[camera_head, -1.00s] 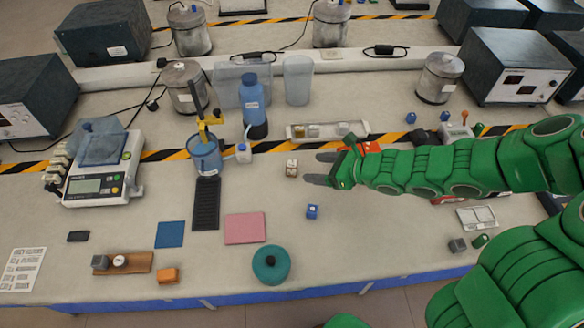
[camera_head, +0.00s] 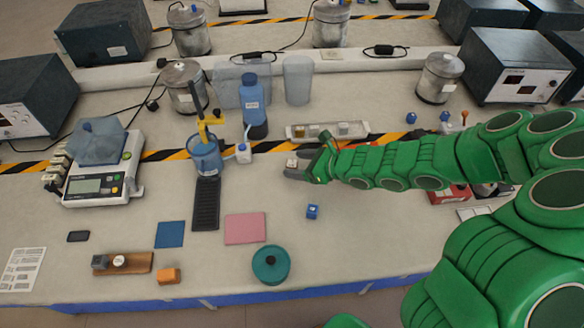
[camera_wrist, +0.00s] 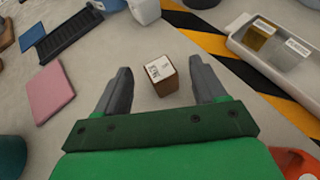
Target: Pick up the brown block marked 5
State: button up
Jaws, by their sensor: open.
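The brown block (camera_wrist: 162,76) stands on the bench between the two fingers of my gripper (camera_wrist: 159,88) in the wrist view. It has a white label on its top; the mark is too small to read surely. My gripper is open, with a gap on each side of the block. In the head view the block (camera_head: 292,163) shows just at the fingertips of my gripper (camera_head: 290,169), partly hidden by a finger.
A pink mat (camera_head: 245,228), a black rack (camera_head: 206,204) and a teal round object (camera_head: 271,265) lie to the left and front.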

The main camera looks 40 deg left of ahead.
jog(key=shift+a+f, duration=0.1)
jog(key=shift+c, duration=0.3)
jog(key=c, duration=1.2)
